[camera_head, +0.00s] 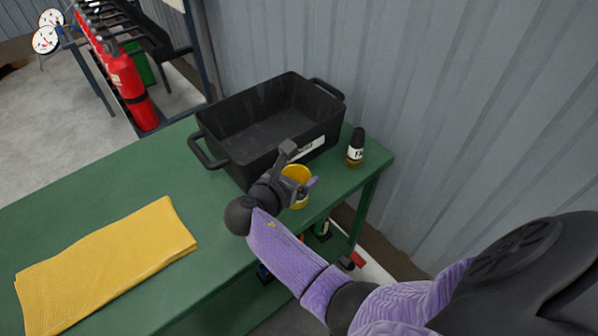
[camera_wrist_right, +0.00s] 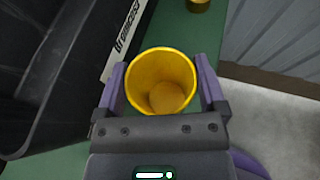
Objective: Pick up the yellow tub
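The yellow tub (camera_head: 295,174) is a small round open cup at the front right of the green table, beside the black crate. My right gripper (camera_head: 301,170) is at the tub. In the right wrist view, its two purple fingers (camera_wrist_right: 160,75) stand on either side of the yellow tub (camera_wrist_right: 163,92), very close to its rim. I see into the empty tub from above. I cannot tell whether the fingers press on it or whether its base is off the table. My left gripper is not in view.
The black crate (camera_head: 215,120) stands close behind the tub. A yellow cloth (camera_head: 105,265) lies at the left of the green table (camera_head: 130,185). A corrugated wall (camera_head: 450,90) rises behind.

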